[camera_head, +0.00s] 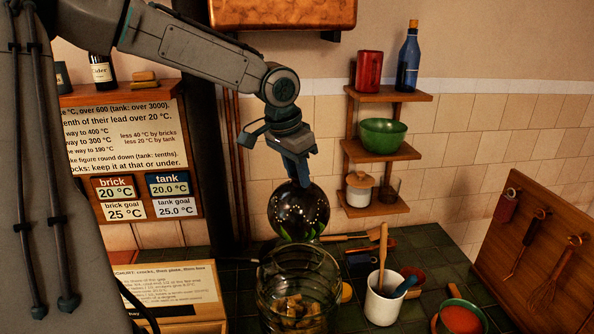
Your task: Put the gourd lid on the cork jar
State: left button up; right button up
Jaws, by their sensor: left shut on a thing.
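My left gripper (297,178) points down and is shut on the top of the gourd lid (298,212), a dark, glossy round piece. The lid hangs over the cork jar (300,292), a wide clear glass jar with several corks (297,306) inside, on the dark tiled counter. In this view the lid's lower end shows just above the jar's rim; whether they touch I cannot tell. The gripper's fingers hide the lid's top. My right gripper is not in view.
A white crock (386,300) with wooden and blue-handled utensils stands close right of the jar. A red-filled bowl (461,318) is further right. A boxed sign (165,292) lies at left. Wall shelves (384,152) with a green bowl (383,136) are behind.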

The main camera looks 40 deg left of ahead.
aim_at(295, 185)
pick_arm(q)
jog(key=shift+s+a+b+x, duration=0.1)
jog(key=shift+s+b+x, duration=0.1)
jog(key=shift+x, duration=0.55)
jog(key=shift+s+a+b+x, duration=0.1)
jog(key=shift+b+x, duration=0.05)
jog(key=shift+x, duration=0.55)
jog(key=shift+s+d+f+b, duration=0.1)
jog(key=shift+f+b, duration=0.2)
jog(key=shift+f, duration=1.4)
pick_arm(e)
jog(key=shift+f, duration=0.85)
pick_arm(q)
jog(key=shift+r, duration=0.15)
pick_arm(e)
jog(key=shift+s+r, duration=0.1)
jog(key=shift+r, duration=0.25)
pick_arm(q)
jog(key=shift+p, duration=0.3)
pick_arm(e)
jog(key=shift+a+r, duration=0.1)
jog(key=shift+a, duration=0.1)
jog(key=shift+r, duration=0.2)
pick_arm(q)
jog(key=shift+p, duration=0.45)
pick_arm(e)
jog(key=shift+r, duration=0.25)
